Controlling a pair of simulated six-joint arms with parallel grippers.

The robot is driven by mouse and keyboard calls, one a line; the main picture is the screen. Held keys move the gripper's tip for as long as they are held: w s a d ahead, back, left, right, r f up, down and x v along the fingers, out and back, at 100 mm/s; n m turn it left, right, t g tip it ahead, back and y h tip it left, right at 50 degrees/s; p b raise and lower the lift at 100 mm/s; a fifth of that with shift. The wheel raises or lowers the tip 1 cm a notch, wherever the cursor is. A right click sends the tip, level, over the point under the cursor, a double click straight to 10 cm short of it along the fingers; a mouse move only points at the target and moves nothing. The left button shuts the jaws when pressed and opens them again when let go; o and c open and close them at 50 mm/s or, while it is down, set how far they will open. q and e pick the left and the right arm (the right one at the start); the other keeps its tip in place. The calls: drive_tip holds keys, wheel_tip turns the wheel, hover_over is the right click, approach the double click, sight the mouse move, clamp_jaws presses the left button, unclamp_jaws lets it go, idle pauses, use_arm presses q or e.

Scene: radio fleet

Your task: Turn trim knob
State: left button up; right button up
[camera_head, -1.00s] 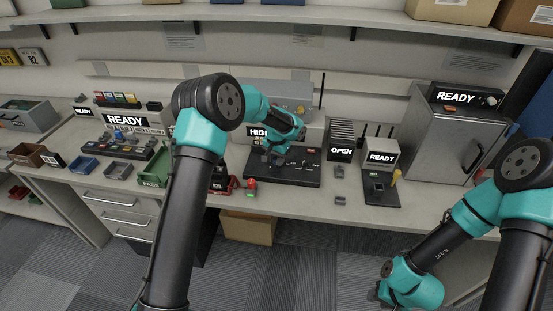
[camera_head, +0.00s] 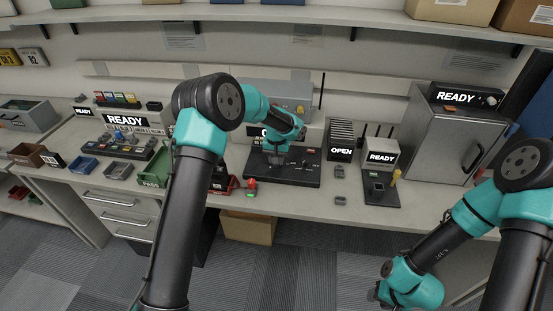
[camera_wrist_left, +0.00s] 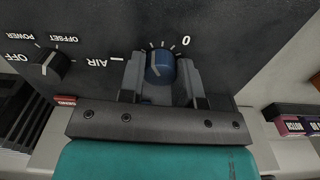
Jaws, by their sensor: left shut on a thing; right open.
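The trim knob (camera_wrist_left: 160,67) is a blue dial with a pale pointer line, set in a dark panel with tick marks and a "0" beside it. My left gripper (camera_wrist_left: 162,80) has its two grey fingers on either side of the knob and is shut on it. In the head view my left gripper (camera_head: 277,158) is over the dark panel (camera_head: 296,176), and the arm hides the knob there. My right gripper (camera_head: 380,292) is low at the front, off the bench and empty; its jaws are small in view.
A second, black knob (camera_wrist_left: 48,66) sits on the same panel near "OFF" and "AIR". A box with an antenna and a partly hidden display stands behind the panel. A red-topped item (camera_head: 251,187) lies at its front left. An "OPEN" box (camera_head: 341,150) stands to the right.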

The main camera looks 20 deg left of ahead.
use_arm(q)
drive_tip(key=o, duration=0.9)
wheel_tip(320, 180, up, 18)
drive_tip(key=shift+f, duration=0.25)
